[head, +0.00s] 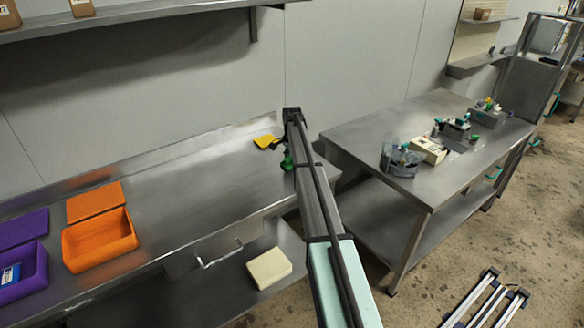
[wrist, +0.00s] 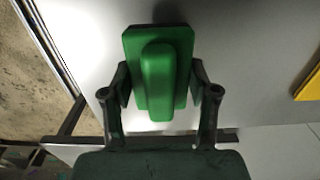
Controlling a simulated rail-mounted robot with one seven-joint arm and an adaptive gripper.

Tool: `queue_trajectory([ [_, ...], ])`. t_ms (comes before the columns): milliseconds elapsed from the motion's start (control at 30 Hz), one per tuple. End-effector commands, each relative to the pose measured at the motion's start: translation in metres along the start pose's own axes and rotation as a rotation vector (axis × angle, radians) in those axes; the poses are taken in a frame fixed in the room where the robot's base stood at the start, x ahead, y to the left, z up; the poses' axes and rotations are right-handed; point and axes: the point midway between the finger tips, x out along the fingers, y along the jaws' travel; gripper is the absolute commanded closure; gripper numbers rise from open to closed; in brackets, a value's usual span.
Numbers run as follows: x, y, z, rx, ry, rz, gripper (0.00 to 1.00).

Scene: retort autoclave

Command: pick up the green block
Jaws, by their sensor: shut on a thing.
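The green block shows large in the middle of the wrist view (wrist: 157,80), a flat plate with a raised rounded bar on it. My gripper (wrist: 160,95) has one finger on each side of it and is shut on it. In the head view the green block (head: 287,161) is a small patch at the right part of the left steel counter, partly hidden by my arm. My gripper's fingers are hard to make out in that view. I cannot tell whether the block touches the counter.
A yellow piece (head: 265,141) lies on the counter near the wall. An orange box (head: 100,240) and a purple box (head: 25,272) stand at the left. A second steel table (head: 370,137) to the right holds several small items. The counter's middle is clear.

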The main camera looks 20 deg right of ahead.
Motion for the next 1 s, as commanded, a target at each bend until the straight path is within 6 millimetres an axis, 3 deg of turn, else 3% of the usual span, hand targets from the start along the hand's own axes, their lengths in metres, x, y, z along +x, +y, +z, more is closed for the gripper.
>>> queue_trajectory([
  [167, -0.033, -0.001, 0.000, 0.000, 0.002, -0.003, 0.78],
  [600, -0.142, -0.001, -0.001, 0.000, 0.001, -0.002, 0.78],
  [800, -0.168, -0.001, 0.000, 0.000, 0.000, 0.000, 0.78],
  [1000, -0.176, 0.000, 0.000, 0.000, 0.000, 0.000, 0.78],
])
